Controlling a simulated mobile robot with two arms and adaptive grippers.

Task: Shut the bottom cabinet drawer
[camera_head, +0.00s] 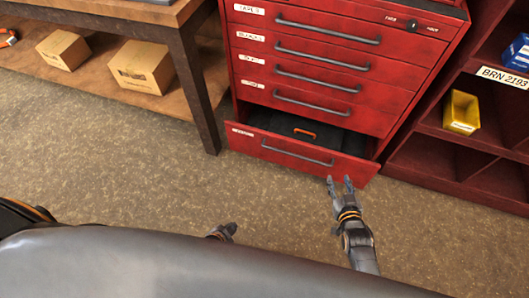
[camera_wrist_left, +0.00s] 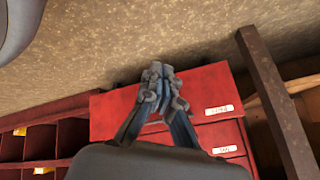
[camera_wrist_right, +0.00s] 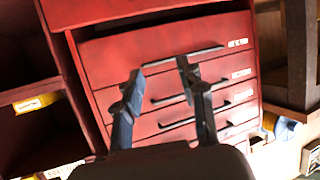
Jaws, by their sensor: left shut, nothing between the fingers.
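The red cabinet's bottom drawer (camera_head: 290,153) is pulled out in the head view, with a grey bar handle (camera_head: 296,152) on its front. Inside lies a small orange-handled item (camera_head: 304,133). The drawers above look closed. My right gripper (camera_head: 340,180) is open and empty at the right end of the drawer front; I cannot tell if it touches. In the right wrist view its spread fingers (camera_wrist_right: 160,68) show against the drawer fronts. My left gripper (camera_head: 231,228) is shut and empty, low and in front of the drawer; it also shows in the left wrist view (camera_wrist_left: 157,68).
A wooden bench (camera_head: 186,70) with a dark leg stands left of the cabinet, cardboard boxes (camera_head: 142,67) on its lower shelf. A red shelf unit (camera_head: 450,155) with a yellow bin (camera_head: 461,112) stands at right. The floor (camera_head: 130,155) before the drawer is clear.

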